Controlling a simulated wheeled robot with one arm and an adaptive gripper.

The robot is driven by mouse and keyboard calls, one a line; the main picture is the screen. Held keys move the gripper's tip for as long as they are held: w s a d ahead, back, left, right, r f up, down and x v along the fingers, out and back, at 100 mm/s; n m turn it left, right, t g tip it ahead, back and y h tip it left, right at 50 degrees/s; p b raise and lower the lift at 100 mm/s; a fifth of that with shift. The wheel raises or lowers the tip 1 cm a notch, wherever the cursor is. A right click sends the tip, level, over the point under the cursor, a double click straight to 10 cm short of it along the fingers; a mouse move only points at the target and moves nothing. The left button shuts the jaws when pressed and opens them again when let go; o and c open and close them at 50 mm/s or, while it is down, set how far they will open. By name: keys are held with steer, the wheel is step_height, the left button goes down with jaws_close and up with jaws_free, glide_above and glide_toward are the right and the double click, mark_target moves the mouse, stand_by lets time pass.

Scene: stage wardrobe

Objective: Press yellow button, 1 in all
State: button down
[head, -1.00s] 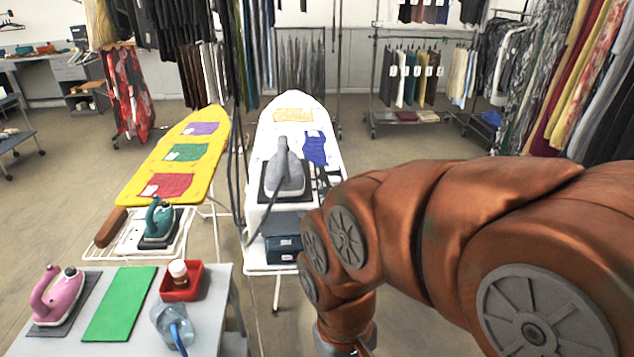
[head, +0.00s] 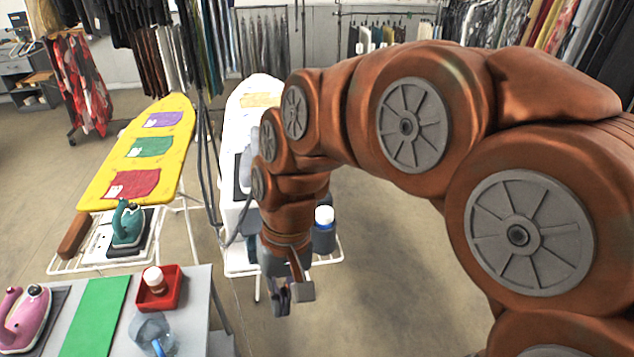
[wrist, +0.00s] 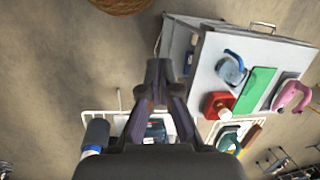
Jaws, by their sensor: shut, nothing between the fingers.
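I cannot make out a yellow button in either view. My gripper (head: 290,294) hangs pointing down in front of the white ironing board (head: 262,92), to the right of the grey table. In the wrist view my gripper (wrist: 159,68) is shut and empty, with its fingertips close together above the floor. A dark boxy unit (wrist: 156,130) shows partly behind the fingers in the wrist view; its face is mostly hidden. In the head view my arm covers most of the white board's near end.
The grey table (head: 196,316) holds a pink iron (head: 28,318), a green mat (head: 96,318), a red tray (head: 172,292) and a clear jug (head: 150,335). A yellow ironing board (head: 172,115) and teal iron (head: 128,226) stand behind. A blue-banded bottle (head: 324,228) is beside my arm. Floor right is open.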

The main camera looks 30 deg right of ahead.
steer(key=w+d+r+m+t+y+p, duration=0.1)
steer(key=w+d+r+m+t+y, duration=0.2)
steer(key=w, duration=0.6)
steer(key=w+d+r+m+y, duration=0.1)
steer(key=w+d+r+m, duration=0.25)
steer(key=w, duration=0.65)
steer(key=w+d+m+t, duration=0.2)
steer(key=w+d+m, duration=0.2)
steer(key=d, duration=0.6)
steer(key=w+d+m+t+p, duration=0.1)
steer(key=w+d+m, duration=0.3)
steer(key=d, duration=0.6)
steer(key=shift+w+d+r+t+y, duration=0.2)
steer(key=shift+w+t+y, duration=0.25)
steer(key=shift+t, duration=0.15)
steer(key=shift+f, duration=0.2)
steer(key=shift+f+b, duration=2.2)
steer(key=shift+f, duration=2.05)
steer(key=shift+f, duration=0.1)
steer(key=shift+f, duration=0.3)
